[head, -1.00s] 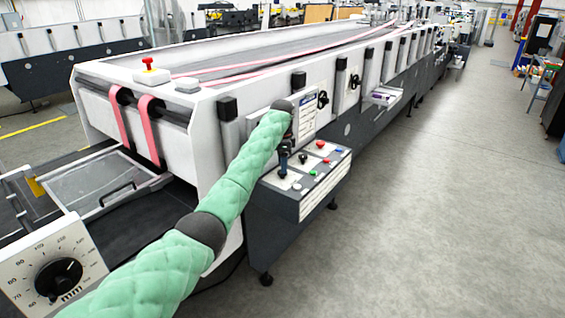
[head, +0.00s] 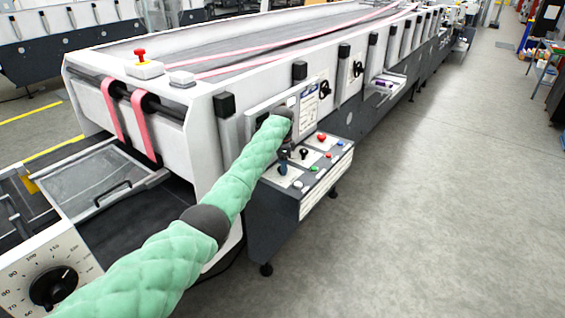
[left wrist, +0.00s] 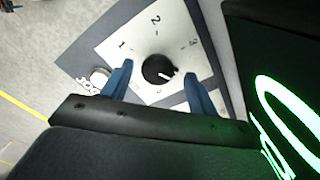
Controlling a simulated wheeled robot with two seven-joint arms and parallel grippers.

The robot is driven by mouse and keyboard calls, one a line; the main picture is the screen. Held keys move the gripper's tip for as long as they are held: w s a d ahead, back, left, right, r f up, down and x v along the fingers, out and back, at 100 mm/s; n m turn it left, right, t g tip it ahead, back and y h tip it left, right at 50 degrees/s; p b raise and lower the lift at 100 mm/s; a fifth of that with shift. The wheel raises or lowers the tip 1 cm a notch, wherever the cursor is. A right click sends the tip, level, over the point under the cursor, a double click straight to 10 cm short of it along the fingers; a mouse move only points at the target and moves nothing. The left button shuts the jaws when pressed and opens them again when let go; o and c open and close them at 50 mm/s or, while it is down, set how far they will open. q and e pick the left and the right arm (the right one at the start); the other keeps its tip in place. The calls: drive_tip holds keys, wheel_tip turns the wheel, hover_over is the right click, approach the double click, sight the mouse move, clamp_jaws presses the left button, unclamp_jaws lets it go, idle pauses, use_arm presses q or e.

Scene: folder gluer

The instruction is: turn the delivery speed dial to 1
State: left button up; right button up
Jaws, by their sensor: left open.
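The delivery speed dial (left wrist: 158,70) is a round black knob on a white plate (left wrist: 117,46) in the left wrist view. Figures 1, 2 and 3 are printed around it. My left gripper (left wrist: 158,66) is open, with one blue finger on each side of the knob. I cannot tell whether the fingers touch it. In the head view my left gripper (head: 283,163) is over the control box on the machine's side and hides most of the dial. My right gripper is not in view.
The control box (head: 312,190) also carries a red button (head: 321,137), coloured buttons and another black knob (head: 303,153). The long machine (head: 215,93) runs away to the back. A big mm dial (head: 53,288) is at lower left. The floor (head: 440,190) at right is clear.

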use_arm(q)
drive_tip(key=shift+s+f, duration=0.2)
drive_tip(key=shift+f, duration=0.1)
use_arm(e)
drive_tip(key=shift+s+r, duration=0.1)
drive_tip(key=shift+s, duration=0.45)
use_arm(q)
drive_tip(key=shift+w+f, duration=0.1)
drive_tip(key=c, duration=1)
